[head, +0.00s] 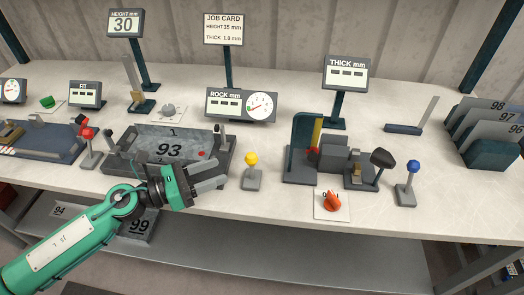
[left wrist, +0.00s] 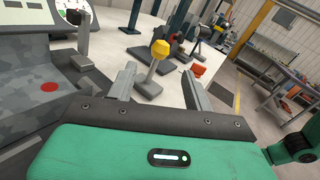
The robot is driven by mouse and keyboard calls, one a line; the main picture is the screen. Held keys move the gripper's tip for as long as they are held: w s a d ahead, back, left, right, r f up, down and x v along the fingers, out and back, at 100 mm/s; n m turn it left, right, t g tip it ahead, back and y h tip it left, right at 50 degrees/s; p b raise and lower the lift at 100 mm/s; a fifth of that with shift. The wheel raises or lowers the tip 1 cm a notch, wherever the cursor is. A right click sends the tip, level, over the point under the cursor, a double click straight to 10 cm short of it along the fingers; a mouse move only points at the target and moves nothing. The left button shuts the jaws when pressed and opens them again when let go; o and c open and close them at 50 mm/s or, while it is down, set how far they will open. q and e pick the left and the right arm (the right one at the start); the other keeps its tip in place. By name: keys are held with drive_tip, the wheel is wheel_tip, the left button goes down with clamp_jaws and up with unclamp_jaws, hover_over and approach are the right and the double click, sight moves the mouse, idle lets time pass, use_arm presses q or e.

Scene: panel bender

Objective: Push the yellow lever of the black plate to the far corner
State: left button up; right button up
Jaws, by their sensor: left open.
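The yellow lever (head: 251,159) has a yellow knob on a short stem and stands on a small grey block on the table, right of the tray marked 93. It also shows in the left wrist view (left wrist: 159,50), ahead of the gap between my fingers, with its stem tilted. My left gripper (head: 222,174) is open and empty, just left of the lever in the head view, its fingers pointing right towards it. I see a gap between fingers and lever. I cannot tell which part is the black plate. My right gripper is not in view.
A red lever (head: 86,134) and a blue lever (head: 412,167) stand on either side. A dark fixture (head: 300,165) and an orange knob (head: 332,201) are to the right. Gauge displays stand behind.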

sight(253, 157)
use_arm(q)
drive_tip(key=p+x, duration=0.4)
drive_tip(key=x, duration=0.6)
drive_tip(key=shift+w+d+r+p, duration=0.15)
drive_tip(key=shift+d+p, duration=0.2)
drive_tip(key=shift+x, duration=0.75)
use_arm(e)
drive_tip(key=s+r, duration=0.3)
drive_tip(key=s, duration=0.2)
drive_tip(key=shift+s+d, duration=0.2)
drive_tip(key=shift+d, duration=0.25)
use_arm(q)
clamp_jaws()
